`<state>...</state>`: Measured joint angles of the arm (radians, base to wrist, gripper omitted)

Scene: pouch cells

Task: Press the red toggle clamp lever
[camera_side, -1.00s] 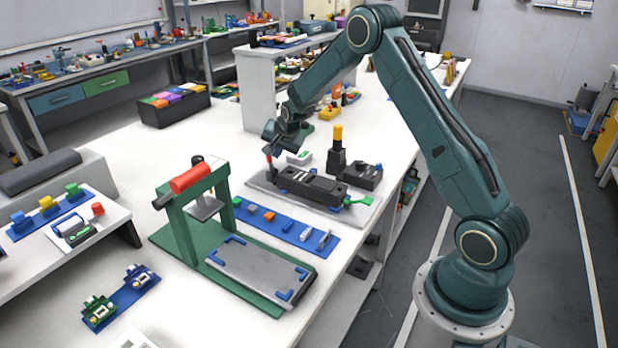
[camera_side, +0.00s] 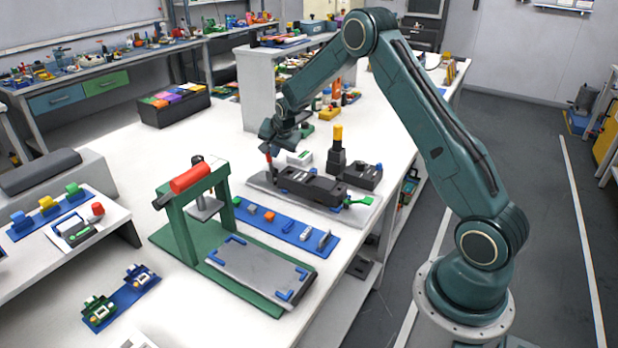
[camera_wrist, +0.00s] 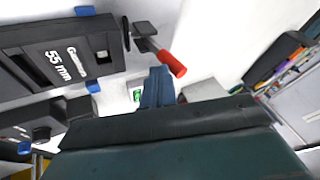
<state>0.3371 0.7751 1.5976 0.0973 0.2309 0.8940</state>
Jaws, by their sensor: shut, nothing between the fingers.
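The red toggle clamp lever (camera_side: 268,158) stands roughly upright at the left end of the black fixture (camera_side: 312,186) in the side view. In the wrist view the red lever grip (camera_wrist: 173,64) sticks out from a dark metal arm beside the black block marked "55 mm" (camera_wrist: 62,58). My gripper (camera_side: 267,143) is just above the lever's top in the side view. In the wrist view my gripper's fingers (camera_wrist: 158,82) are together and empty, close to the red grip's end. I cannot tell whether they touch it.
The fixture sits on a grey base plate (camera_side: 262,183). A black post with a yellow top (camera_side: 338,134) stands behind it. A blue strip with small parts (camera_side: 290,228) lies in front. A green press with a red roller (camera_side: 190,179) stands to the left.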

